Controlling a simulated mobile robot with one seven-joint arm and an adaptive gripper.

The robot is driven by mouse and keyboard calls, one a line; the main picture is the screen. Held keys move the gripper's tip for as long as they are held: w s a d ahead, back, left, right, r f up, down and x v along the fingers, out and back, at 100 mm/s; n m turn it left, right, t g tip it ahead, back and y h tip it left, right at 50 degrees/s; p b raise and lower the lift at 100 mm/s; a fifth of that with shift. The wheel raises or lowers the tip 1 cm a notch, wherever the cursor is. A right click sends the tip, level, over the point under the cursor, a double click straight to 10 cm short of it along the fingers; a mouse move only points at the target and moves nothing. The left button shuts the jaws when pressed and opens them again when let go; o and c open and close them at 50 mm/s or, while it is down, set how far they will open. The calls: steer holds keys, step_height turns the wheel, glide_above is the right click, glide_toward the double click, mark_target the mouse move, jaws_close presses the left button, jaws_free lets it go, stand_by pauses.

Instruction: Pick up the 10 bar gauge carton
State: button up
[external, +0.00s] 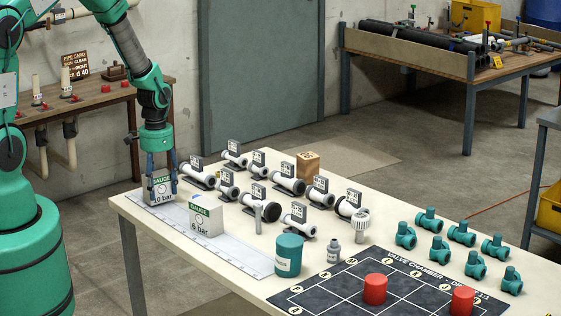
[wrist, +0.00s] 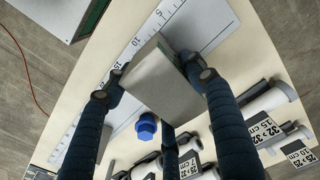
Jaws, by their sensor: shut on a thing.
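The 10 bar gauge carton (external: 162,190) is a pale box with a green band and dark lettering at the left end of the cream table. My gripper (external: 161,166) comes down on it from above, its dark blue fingers shut on its sides. In the wrist view the carton (wrist: 158,82) fills the space between the fingertips of my gripper (wrist: 155,84). The carton looks upright, over or beside the long ruler; I cannot tell whether its base touches the table. A similar 6 bar carton (external: 201,217) stands apart to its right.
A white ruler strip (external: 237,250) runs along the table's front edge. Several labelled white pipe fittings (external: 228,186) stand just right of the gripper. A teal tub (external: 289,255), a small grey bottle (external: 333,247) and a dark chart mat (external: 400,285) with red cylinders lie farther right.

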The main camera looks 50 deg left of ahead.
mark_target(158, 175)
steer(key=shift+r, duration=0.55)
step_height(158, 175, up, 2)
steer(key=shift+s+p, duration=0.15)
steer(key=shift+p, duration=0.15)
steer(key=s+d+r+p, duration=0.1)
steer(key=s+d, duration=0.3)
steer(key=s, duration=1.1)
